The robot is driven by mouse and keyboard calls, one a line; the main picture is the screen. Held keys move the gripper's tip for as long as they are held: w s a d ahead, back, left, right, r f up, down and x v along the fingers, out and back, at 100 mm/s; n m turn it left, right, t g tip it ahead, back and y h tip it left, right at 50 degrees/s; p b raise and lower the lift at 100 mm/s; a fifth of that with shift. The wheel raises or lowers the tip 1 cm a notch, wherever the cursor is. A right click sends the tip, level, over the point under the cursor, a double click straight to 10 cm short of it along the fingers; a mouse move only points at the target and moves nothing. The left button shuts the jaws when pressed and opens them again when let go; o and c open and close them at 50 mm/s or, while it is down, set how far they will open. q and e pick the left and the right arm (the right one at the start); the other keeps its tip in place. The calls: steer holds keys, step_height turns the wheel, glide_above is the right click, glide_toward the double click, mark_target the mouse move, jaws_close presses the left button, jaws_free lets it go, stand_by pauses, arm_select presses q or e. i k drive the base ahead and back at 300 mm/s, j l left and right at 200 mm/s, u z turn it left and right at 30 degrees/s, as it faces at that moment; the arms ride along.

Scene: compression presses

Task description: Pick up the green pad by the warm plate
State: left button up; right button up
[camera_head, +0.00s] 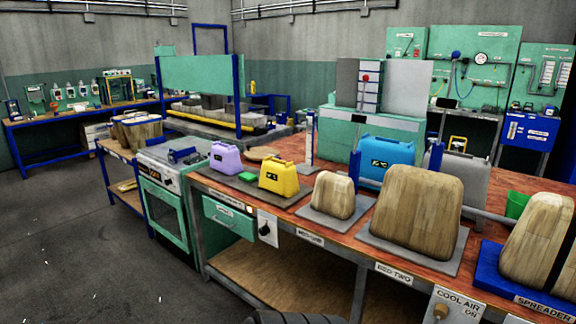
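The label on the bench edge there is too small to read surely. Neither of my grippers is in view.
Stone-like wooden blocks stand on grey plates along the bench (398,207), and another on a blue tray (487,262). A blue case (386,160) stands behind. A control box (267,228) hangs on the bench front. A green oven (168,205) adjoins the left end. The left floor is clear.

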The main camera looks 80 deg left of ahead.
mark_target(247, 178)
steer(key=u, duration=3.05)
